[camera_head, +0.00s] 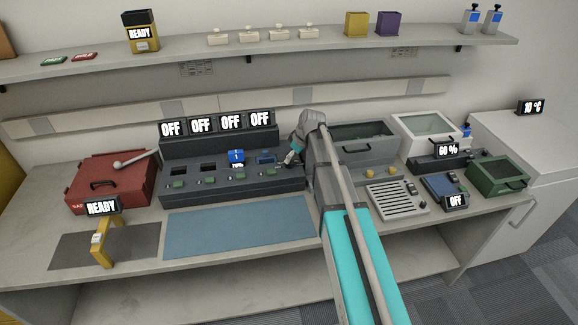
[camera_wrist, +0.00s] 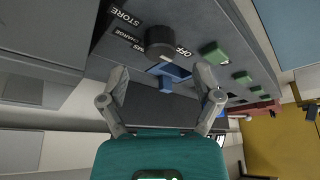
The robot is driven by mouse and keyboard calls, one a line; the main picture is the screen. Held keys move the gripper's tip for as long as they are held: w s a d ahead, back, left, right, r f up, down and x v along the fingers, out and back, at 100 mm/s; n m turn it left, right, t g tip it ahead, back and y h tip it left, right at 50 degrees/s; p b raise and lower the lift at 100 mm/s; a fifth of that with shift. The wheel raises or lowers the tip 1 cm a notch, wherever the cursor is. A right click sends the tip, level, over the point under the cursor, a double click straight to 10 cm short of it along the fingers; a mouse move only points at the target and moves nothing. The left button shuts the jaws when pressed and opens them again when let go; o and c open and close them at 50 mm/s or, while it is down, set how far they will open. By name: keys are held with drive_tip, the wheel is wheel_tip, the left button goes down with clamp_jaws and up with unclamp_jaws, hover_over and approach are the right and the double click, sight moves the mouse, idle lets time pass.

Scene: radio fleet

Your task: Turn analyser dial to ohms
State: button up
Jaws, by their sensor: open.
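The black analyser dial (camera_wrist: 160,42) shows in the wrist view on the dark grey analyser (camera_head: 232,187). Labels reading STORE, CHARGE and OFF stand around it, with another partly hidden label ending in MS. I cannot make out which label the dial points to. My gripper (camera_wrist: 162,74) is open, its two fingers spread below the dial in the picture and apart from it, with nothing held. In the head view my gripper (camera_head: 292,156) is at the analyser's right end, and the dial is hidden behind it.
Several OFF displays (camera_head: 202,125) stand above the analyser. A blue battery (camera_head: 236,157) sits in one bay, with green buttons in front. A red box (camera_head: 112,180) stands left and a grey bin (camera_head: 365,145) right. The blue mat (camera_head: 240,228) in front is clear.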

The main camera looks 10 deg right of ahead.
sight(289, 164)
drive_tip(key=shift+b+x, duration=1.4)
drive_tip(key=shift+x, duration=0.4)
drive_tip(key=c, duration=1)
drive_tip(key=shift+a, duration=0.1)
clamp_jaws()
